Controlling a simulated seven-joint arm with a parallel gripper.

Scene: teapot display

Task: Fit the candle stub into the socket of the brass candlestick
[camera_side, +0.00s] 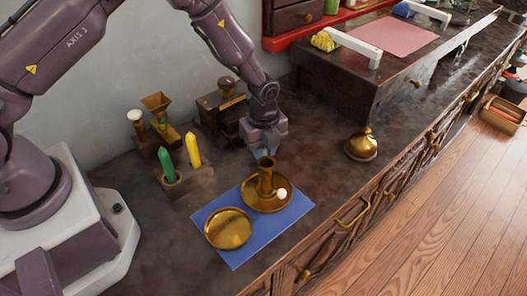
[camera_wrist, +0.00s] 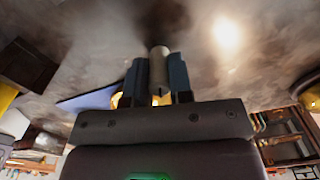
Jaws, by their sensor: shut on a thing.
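The brass candlestick (camera_side: 266,185) stands upright on a blue mat (camera_side: 286,217), with a wide dish base and a tall socket. A small white knob sits at the right of its dish. My gripper (camera_side: 262,153) is just above and behind the socket in the side view. In the wrist view my gripper (camera_wrist: 159,78) is shut on the candle stub (camera_wrist: 159,60), a pale cylinder between the two blue-grey fingers. Brass (camera_wrist: 117,99) shows beside the fingers there. The stub is not clear in the side view, and whether it touches the socket cannot be told.
A brass dish (camera_side: 229,229) lies on the mat at front left. A wooden block (camera_side: 187,185) holds a green candle (camera_side: 167,164) and a yellow candle (camera_side: 194,150) to the left. A brass lidded pot (camera_side: 361,145) stands to the right. Dark counter between is clear.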

